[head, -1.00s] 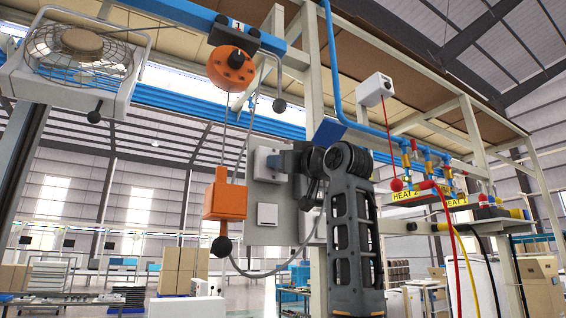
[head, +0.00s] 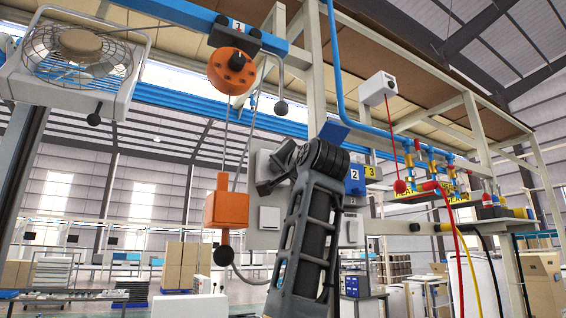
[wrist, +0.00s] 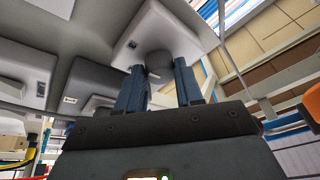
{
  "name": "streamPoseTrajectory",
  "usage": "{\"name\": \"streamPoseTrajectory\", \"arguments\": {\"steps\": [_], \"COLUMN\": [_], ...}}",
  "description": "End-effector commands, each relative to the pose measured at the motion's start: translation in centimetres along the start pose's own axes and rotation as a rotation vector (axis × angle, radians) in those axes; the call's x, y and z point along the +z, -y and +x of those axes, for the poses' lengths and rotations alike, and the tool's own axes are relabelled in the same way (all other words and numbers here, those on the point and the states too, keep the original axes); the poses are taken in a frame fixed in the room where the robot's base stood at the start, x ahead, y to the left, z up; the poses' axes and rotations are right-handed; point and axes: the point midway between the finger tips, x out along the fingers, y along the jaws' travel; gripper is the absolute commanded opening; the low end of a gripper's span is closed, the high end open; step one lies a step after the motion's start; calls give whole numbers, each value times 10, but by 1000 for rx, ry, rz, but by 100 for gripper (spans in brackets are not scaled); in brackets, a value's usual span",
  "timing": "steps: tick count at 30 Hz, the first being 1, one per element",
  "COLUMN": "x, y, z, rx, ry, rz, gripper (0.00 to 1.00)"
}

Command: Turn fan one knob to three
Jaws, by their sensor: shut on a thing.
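In the wrist view, a round grey knob (wrist: 157,64) sits on the face of a pale grey box (wrist: 182,30), with a small label beside it. My gripper (wrist: 159,76) has its two blue-grey fingers shut on this knob, one on each side. The knob's pointer and any numbers around it cannot be made out. In the head view, my dark arm reaches up to the white boxes on the grey panel (head: 262,238), and my fingertips cannot be made out there. A caged fan (head: 80,55) hangs at the upper left.
More grey boxes (wrist: 92,105) with labels stand left of the held knob. In the head view, an orange hoist (head: 227,208) hangs left of my arm. A blue box marked 2 (head: 355,178) and coloured hoses (head: 462,250) are to the right.

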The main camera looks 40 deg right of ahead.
Motion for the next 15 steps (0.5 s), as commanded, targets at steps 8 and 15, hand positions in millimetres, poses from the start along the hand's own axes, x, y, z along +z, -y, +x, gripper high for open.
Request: {"name": "streamPoseTrajectory", "arguments": {"steps": [8,15], "x": [1,1], "y": [0,0], "z": [1,1], "rx": [32,39], "ry": [-2,-4], "rz": [90,110], "gripper": [5,6]}}
